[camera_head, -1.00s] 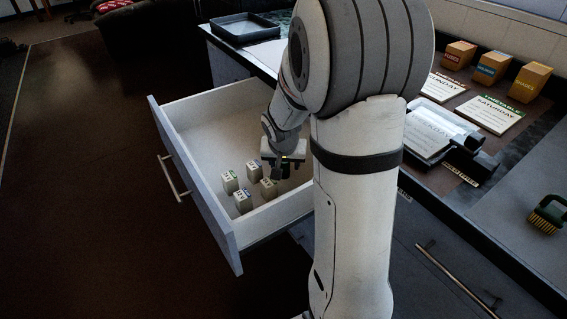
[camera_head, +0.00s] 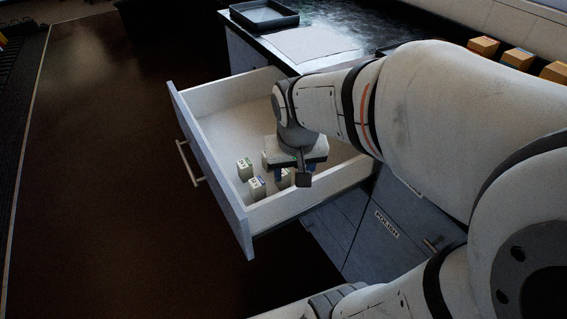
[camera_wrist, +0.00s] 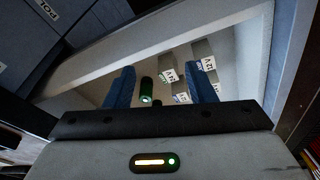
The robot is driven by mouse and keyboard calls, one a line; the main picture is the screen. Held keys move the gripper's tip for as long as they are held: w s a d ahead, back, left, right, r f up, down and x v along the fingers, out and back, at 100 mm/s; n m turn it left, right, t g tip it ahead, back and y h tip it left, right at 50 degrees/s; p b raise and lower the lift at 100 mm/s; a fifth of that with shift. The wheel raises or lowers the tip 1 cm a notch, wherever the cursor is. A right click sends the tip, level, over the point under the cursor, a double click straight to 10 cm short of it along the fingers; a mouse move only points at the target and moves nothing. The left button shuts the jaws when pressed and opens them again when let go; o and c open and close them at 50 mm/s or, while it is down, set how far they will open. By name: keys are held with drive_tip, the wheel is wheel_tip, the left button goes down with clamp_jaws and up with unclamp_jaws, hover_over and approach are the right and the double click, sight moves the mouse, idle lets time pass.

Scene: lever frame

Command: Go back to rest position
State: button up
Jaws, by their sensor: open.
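My gripper (camera_head: 295,172) is over the right part of the open white drawer (camera_head: 213,130), pointing down. In the wrist view, its two blue fingers (camera_wrist: 160,90) are apart, with nothing visibly clamped between them. Several small pale boxes stand in the drawer, among them a front one (camera_head: 257,188) and a left one (camera_head: 244,169); my gripper partly hides others.
The drawer's right wall (camera_head: 320,194) is close to my gripper. The counter behind holds a dark tray (camera_head: 263,15) and a pale sheet (camera_head: 308,44). Orange boxes (camera_head: 518,58) stand at the back right. A cabinet front labelled POLISH (camera_head: 388,224) is below. The floor at left is clear.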

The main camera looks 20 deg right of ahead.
drive_tip(key=shift+n+g+y, duration=0.3)
drive_tip(key=shift+n+y, duration=0.1)
drive_tip(key=shift+n, duration=0.5)
drive_tip(key=s, duration=0.1)
drive_tip(key=s+a, duration=0.1)
drive_tip(key=s, duration=0.1)
drive_tip(key=s+a, duration=0.1)
drive_tip(key=s, duration=0.1)
drive_tip(key=shift+s+a+f, duration=0.15)
drive_tip(key=shift+s+a, duration=0.05)
drive_tip(key=shift+a, duration=0.05)
